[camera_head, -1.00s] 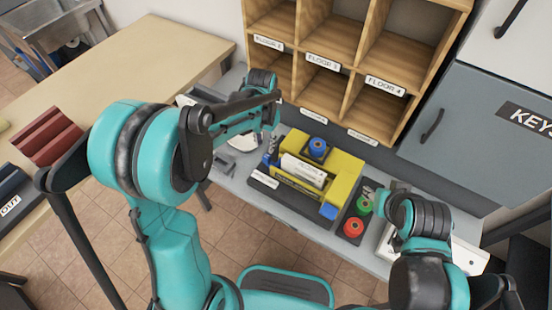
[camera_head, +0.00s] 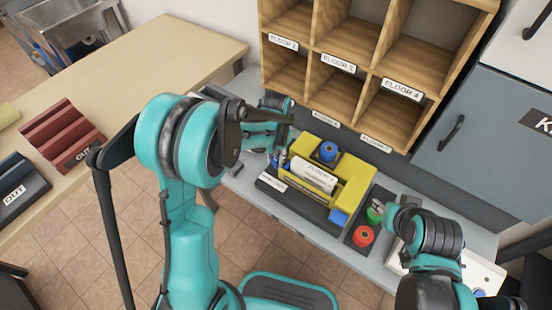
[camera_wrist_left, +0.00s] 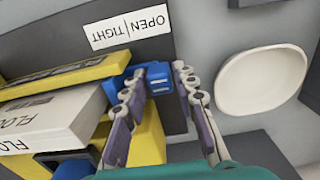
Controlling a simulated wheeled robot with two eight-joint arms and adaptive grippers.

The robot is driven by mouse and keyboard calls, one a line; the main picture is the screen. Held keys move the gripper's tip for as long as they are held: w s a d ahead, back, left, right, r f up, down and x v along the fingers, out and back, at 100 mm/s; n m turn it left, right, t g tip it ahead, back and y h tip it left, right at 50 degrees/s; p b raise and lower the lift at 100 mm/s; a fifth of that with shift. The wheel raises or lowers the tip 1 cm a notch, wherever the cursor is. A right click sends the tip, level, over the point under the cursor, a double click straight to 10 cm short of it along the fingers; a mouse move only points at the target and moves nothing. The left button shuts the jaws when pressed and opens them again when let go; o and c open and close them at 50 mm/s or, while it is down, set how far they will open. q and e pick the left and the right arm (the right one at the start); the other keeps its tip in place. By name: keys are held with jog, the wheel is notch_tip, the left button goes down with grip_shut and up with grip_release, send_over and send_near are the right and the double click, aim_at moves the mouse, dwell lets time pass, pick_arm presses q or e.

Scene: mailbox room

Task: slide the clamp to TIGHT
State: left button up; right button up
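The blue clamp (camera_wrist_left: 157,77) is at the end of the yellow holder (camera_wrist_left: 148,138), below the upside-down OPEN | TIGHT label (camera_wrist_left: 128,27) in the left wrist view. In that view OPEN is on the right and TIGHT on the left. My left gripper (camera_wrist_left: 160,72) is open, its fingers on either side of the clamp's raised block; I cannot tell whether they touch it. In the head view my left gripper (camera_head: 283,158) is at the holder's left end (camera_head: 350,183). White mail (camera_head: 314,176) stands in the holder. My right gripper's (camera_head: 388,214) fingers are not clear.
A green-topped stamp (camera_head: 375,212) and a red-topped one (camera_head: 363,236) stand right of the holder. Wooden pigeonholes (camera_head: 345,55) rise behind it. A white oval dish (camera_wrist_left: 262,80) lies right of my left gripper in the wrist view. Red OUT tray (camera_head: 62,135) is far left.

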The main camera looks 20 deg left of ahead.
pick_arm(q)
grip_shut()
jog(key=shift+s+d, duration=0.3)
jog(key=shift+d, duration=0.5)
jog(key=shift+o, duration=1.5)
grip_release()
notch_tip(320, 180, up, 12)
